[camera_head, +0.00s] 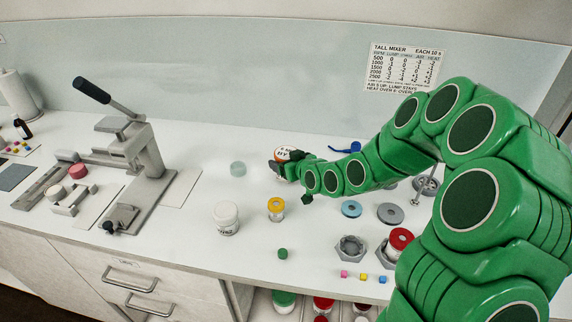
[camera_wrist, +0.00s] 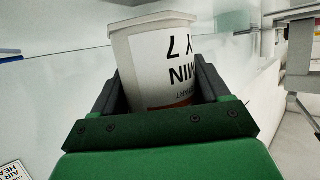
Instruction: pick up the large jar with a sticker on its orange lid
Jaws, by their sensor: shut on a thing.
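A jar with an orange lid (camera_head: 283,152) and a white sticker on it is at the end of my arm, near the middle of the counter. My gripper (camera_head: 284,168) is shut on this jar. In the wrist view my gripper (camera_wrist: 165,92) has one dark finger on each side of a pale container (camera_wrist: 140,62). Its white label shows upside-down print, including "MIN" and "7", and a red-orange strip shows low near the palm. The fingers and palm hide the rest of it. I cannot tell whether it touches the counter.
A grey lever press (camera_head: 135,150) is at left. Rings (camera_head: 351,208) and a red-lidded jar (camera_head: 400,240) are at right.

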